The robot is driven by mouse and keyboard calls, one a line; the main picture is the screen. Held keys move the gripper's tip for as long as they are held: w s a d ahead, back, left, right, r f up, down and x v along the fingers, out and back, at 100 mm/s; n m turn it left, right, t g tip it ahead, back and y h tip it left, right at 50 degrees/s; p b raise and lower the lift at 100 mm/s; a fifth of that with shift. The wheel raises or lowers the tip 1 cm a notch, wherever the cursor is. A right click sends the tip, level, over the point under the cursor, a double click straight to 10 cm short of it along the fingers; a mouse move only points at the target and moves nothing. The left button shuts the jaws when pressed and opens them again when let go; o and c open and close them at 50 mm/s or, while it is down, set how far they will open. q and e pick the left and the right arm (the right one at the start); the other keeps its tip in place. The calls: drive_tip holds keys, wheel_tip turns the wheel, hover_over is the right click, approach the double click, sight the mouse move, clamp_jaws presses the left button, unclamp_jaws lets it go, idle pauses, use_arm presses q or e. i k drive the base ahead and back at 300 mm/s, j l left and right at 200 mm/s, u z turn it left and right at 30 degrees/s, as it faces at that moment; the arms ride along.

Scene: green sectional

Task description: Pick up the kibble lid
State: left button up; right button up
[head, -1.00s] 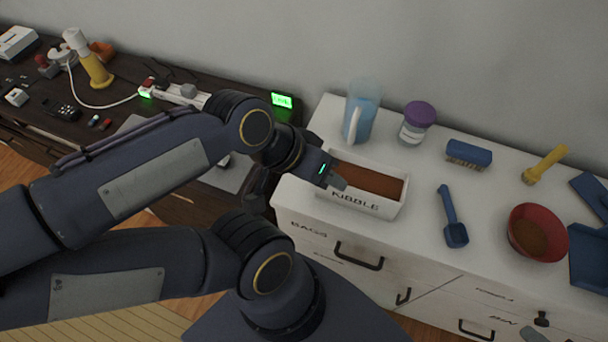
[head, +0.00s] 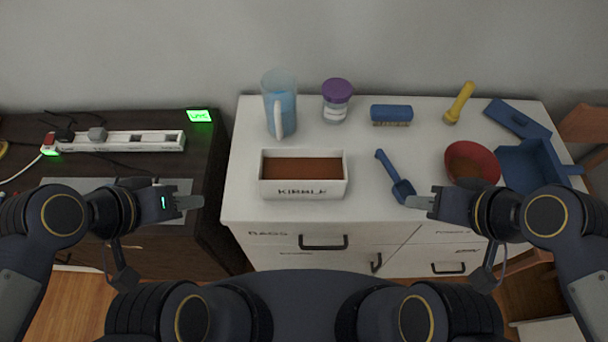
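The white kibble box (head: 303,191), labelled KIBBLE, stands on the white cabinet top with its top uncovered and brown kibble (head: 302,168) inside. I cannot make out a lid on it or a clearly identifiable kibble lid elsewhere. Nothing shows in either gripper. Their finger gaps cannot be made out from this angle.
On the white cabinet (head: 240,150) stand a blue pitcher (head: 281,105), a purple-lidded jar (head: 336,103), a blue brush (head: 391,114), a yellow brush (head: 459,103), a red bowl (head: 489,160), a blue dustpan (head: 532,166) and a flat blue piece (head: 517,119). A power strip (head: 125,140) lies left.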

sight(499, 110)
drive_tip(key=k+j+z, duration=0.1)
drive_tip(key=z, duration=0.3)
drive_tip(key=j+z, duration=0.1)
drive_tip(key=z, duration=0.25)
drive_tip(key=k+z, duration=0.15)
drive_tip(key=z, duration=0.25)
drive_tip(key=k+z, duration=0.15)
drive_tip(key=z, duration=0.25)
drive_tip(key=i+j, duration=0.1)
drive_tip(key=i, duration=0.35)
drive_tip(key=k, duration=0.1)
drive_tip(key=i+u, duration=0.1)
drive_tip(key=u, duration=1.45)
drive_tip(key=l+u, duration=0.15)
drive_tip(key=l, duration=0.25)
drive_tip(key=l+u, duration=0.15)
drive_tip(key=l, duration=0.25)
drive_tip(key=k+l+u, duration=0.15)
drive_tip(key=l, duration=0.25)
drive_tip(key=l+u, duration=0.15)
drive_tip(key=l, duration=0.25)
drive_tip(key=k+l+u, duration=0.15)
drive_tip(key=l, duration=0.2)
drive_tip(key=k+l+u, duration=0.15)
drive_tip(key=l, duration=0.25)
